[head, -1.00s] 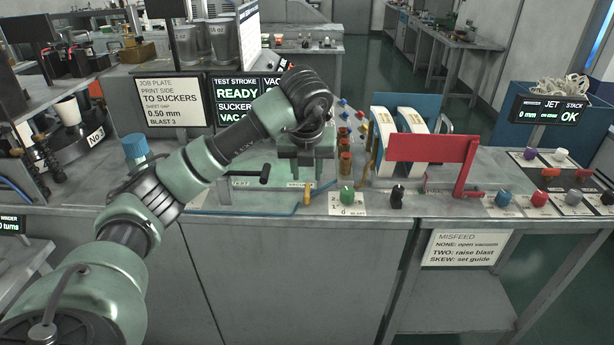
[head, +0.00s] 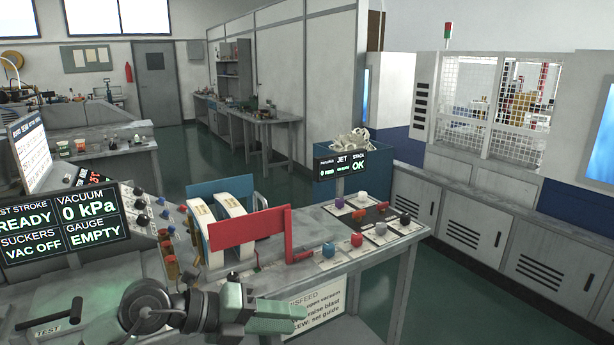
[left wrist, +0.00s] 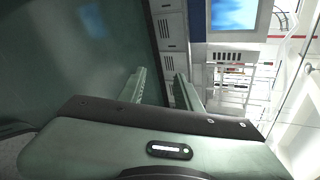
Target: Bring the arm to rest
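My left gripper (head: 298,317) is low in the head view, in front of the bench and pointing right. In the left wrist view its two fingers (left wrist: 161,82) stand apart with nothing between them, so it is open and empty. My dark wrist joint and green hand show behind the fingers in the head view. My right gripper is in neither view.
The bench carries a red guide plate (head: 247,229), white curved parts (head: 228,218) and coloured knobs (head: 357,240). A misfeed notice (head: 318,305) hangs beneath its edge. Screens (head: 88,215) stand at left. Green floor (head: 490,290) is clear at right; grey cabinets (head: 480,215) line the wall.

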